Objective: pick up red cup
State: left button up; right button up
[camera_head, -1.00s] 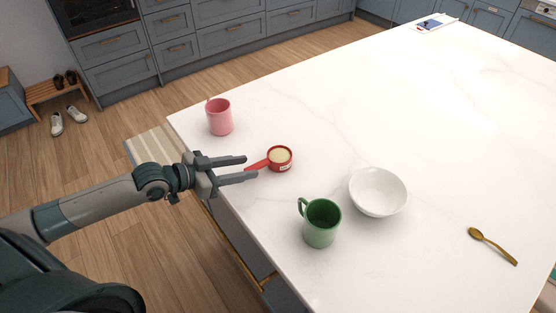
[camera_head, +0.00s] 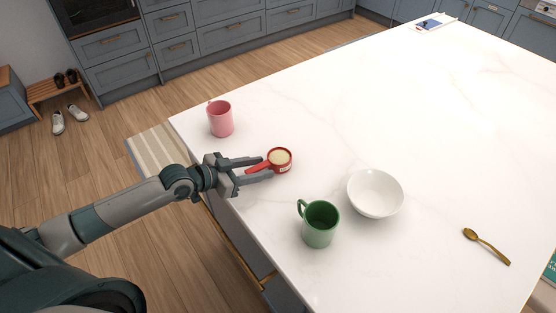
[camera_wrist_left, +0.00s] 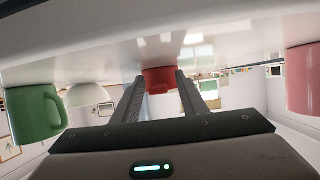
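The red cup (camera_head: 280,161) is a small red measuring cup with a short handle pointing left and pale contents inside. It sits upright on the white counter (camera_head: 420,120). In the left wrist view the red cup (camera_wrist_left: 159,78) is upside down between the far ends of the fingers. My left gripper (camera_head: 267,166) is open, with its fingers on either side of the cup's handle and their tips close to the cup body. I cannot tell whether they touch it. My right gripper is not in view.
A pink mug (camera_head: 220,119) stands behind and left of the cup. A green mug (camera_head: 320,225) and a white bowl (camera_head: 375,193) stand nearer the front. A gold spoon (camera_head: 486,246) lies at the right. The counter's far side is mostly clear.

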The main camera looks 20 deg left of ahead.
aim_at(260, 166)
pick_arm(q)
jog(key=shift+w, duration=0.1)
dwell(0.4)
grip_shut()
jog(key=shift+r, duration=0.1)
jog(key=shift+r, duration=0.5)
jog(key=r, duration=0.1)
jog(key=r+b, duration=0.1)
jog(key=r, duration=0.1)
jog(key=shift+d+b, duration=0.25)
jog(key=shift+b, duration=0.05)
jog(key=d+r+b, duration=0.2)
jog(key=d+r, duration=0.4)
jog(key=d, duration=0.5)
jog(key=shift+w+r, duration=0.4)
